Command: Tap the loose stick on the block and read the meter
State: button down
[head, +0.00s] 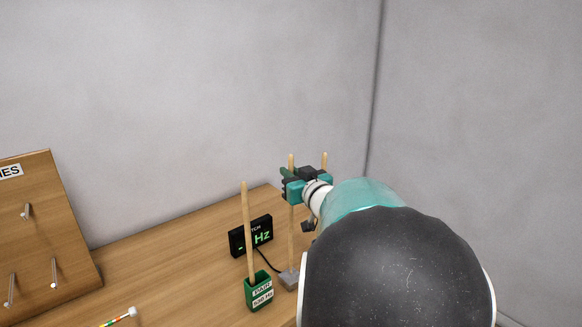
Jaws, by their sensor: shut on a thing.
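My gripper (290,184) is shut on a thin wooden stick (291,225), which stands nearly upright. The stick's top shows above the jaws, and its lower end comes down at a small grey block (289,279); I cannot tell if they touch. The top of another wooden stick (324,160) shows behind my gripper, its lower part hidden. A third stick (247,225) stands in a green holder (259,292) with a white label reading "PAIR" and a Hz figure too small to be sure of. The black meter (251,236) shows a green dash and "Hz".
A wooden board (45,235) with metal pegs stands at the left on the wooden table (175,262). A striped rod with a white tip (120,317) lies at the bottom edge. A cable runs from the meter toward the block. My arm hides the right side.

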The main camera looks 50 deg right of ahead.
aim_at(292, 158)
jog(key=shift+w+r, duration=0.1)
jog(key=shift+r, duration=2.2)
